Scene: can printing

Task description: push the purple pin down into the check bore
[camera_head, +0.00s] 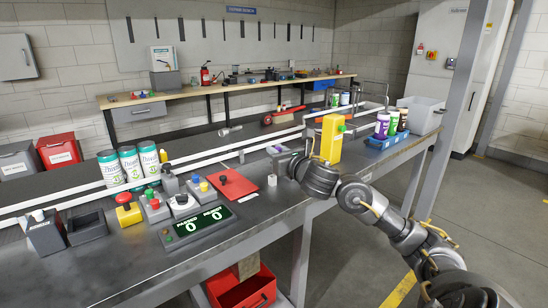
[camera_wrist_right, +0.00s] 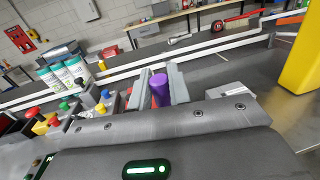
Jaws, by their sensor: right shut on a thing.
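The purple pin (camera_wrist_right: 160,88) stands between the two grey fingers of my right gripper (camera_wrist_right: 158,84) in the right wrist view. The gripper is shut on it. The check bore cannot be picked out for sure in either view. A small white block (camera_head: 272,180) is on the bench just below the gripper in the head view. My left gripper is not in view.
Left of the gripper are a red plate (camera_head: 230,184), a counter display (camera_head: 197,222) and several coloured buttons. Printed cans (camera_head: 130,164) line the conveyor. The yellow machine (camera_head: 331,138) and a blue tray (camera_head: 388,141) with cans are to the right.

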